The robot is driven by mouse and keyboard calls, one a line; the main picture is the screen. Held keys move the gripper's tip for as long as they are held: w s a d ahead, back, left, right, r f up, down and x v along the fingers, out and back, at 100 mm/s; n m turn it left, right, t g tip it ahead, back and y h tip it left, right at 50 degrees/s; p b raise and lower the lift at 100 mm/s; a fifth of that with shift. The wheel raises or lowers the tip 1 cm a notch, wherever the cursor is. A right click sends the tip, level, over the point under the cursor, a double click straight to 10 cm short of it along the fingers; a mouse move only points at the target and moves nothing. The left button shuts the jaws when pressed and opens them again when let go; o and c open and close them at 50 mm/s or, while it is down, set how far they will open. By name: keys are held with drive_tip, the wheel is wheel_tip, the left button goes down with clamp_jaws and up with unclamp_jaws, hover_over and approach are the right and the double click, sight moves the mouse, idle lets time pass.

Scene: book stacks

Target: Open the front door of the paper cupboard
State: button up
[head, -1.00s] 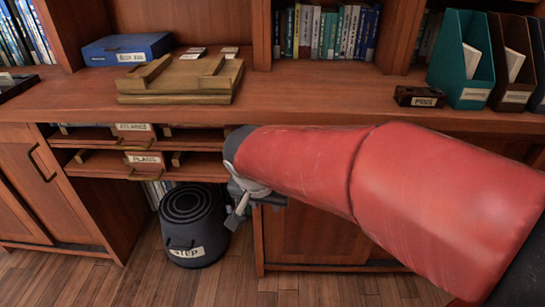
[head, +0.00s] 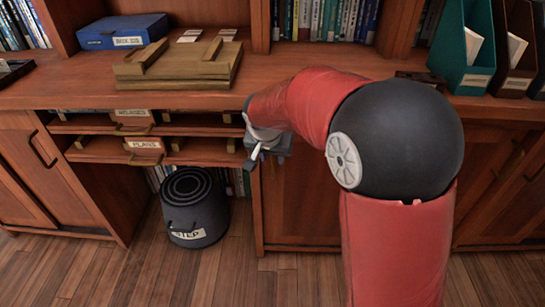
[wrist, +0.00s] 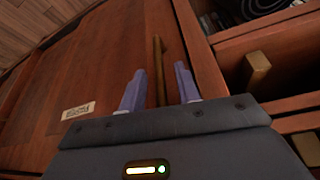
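The cupboard door (head: 310,205) is a reddish wooden panel under the counter, right of the open shelves, partly hidden by my red arm. It looks shut. In the wrist view the door (wrist: 100,60) fills the left and middle, with a small pale label (wrist: 78,110) that I cannot read. A brass bar handle (wrist: 158,60) stands near its edge. My gripper (wrist: 159,88) is open, with one finger on each side of the handle; I cannot tell whether either touches it. In the head view my gripper (head: 265,150) is at the door's upper left edge; the handle is hidden there.
Pull-out shelves (head: 145,145), one labelled PLANS, lie just left of the door. A dark step stool (head: 194,205) stands on the floor below them. A wooden tray (head: 180,65) and blue box (head: 124,32) are on the counter. Wooden floor (head: 290,285) shows in front.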

drive_tip(key=shift+x, duration=0.75)
drive_tip(key=shift+c, duration=0.3)
clamp_jaws()
